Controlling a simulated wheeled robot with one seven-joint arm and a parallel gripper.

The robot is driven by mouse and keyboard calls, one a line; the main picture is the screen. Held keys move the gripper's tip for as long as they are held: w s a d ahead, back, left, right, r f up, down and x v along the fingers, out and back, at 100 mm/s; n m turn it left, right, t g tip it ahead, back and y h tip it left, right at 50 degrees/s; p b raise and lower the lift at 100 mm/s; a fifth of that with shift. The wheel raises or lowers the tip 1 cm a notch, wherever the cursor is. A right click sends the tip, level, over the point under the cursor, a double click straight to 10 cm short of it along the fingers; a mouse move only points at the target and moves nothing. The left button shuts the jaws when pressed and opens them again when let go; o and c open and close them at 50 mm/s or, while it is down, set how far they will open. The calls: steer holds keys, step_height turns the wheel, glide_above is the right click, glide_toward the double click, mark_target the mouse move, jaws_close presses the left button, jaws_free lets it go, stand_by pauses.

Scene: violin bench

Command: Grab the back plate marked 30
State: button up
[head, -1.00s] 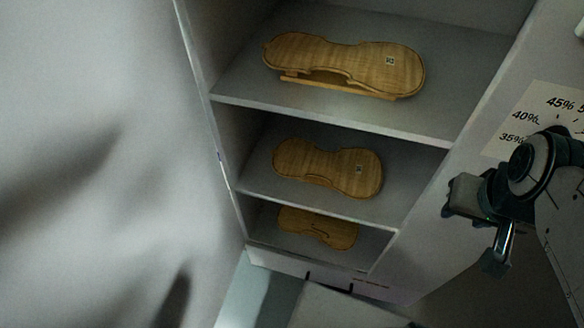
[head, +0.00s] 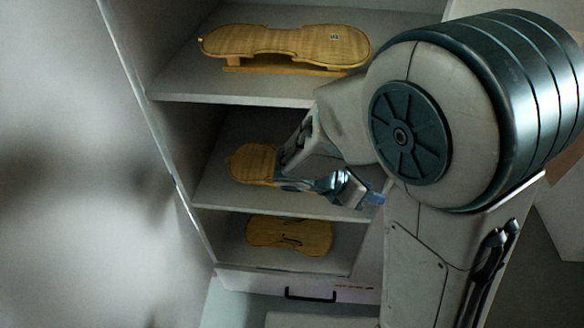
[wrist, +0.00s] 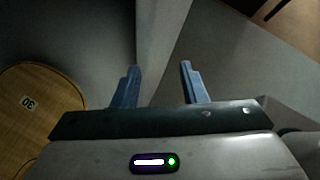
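The back plate marked 30 (wrist: 42,112) is at the left of the wrist view, its label upside down and only part of the plate in frame. It appears to be the wooden plate (head: 252,163) on the middle shelf in the head view, where my arm and gripper hide its right part and label. My gripper (head: 322,186) is in front of the middle shelf. In the wrist view my gripper (wrist: 160,80) is open, with nothing between its fingers. The plate lies left of the fingers there, apart from them.
Another plate (head: 275,42) with a small label, unreadable here, lies on a wooden support on the top shelf. A plate with f-holes (head: 290,233) is on the bottom shelf. The cabinet's left side wall (head: 137,115) and the shelf edges (head: 230,99) bound the openings.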

steer(key=w+a+f+n+t+y+b, duration=0.3)
steer(key=a+f+n+t, duration=0.4)
steer(key=a+n, duration=0.55)
steer(key=w+a+f+n+t+y+b, duration=0.3)
steer(key=a+f+n+t, duration=0.4)
steer(key=a+n, duration=0.55)
steer(key=shift+n, duration=0.7)
steer(key=x, duration=0.3)
steer(key=d+x, duration=0.1)
steer(key=x, duration=0.4)
steer(key=shift+w+d, duration=0.15)
steer(key=shift+d, duration=0.3)
steer(key=x, duration=0.5)
steer(key=shift+w+a+f, duration=0.1)
steer(key=shift+w+f, duration=0.05)
jaws_close()
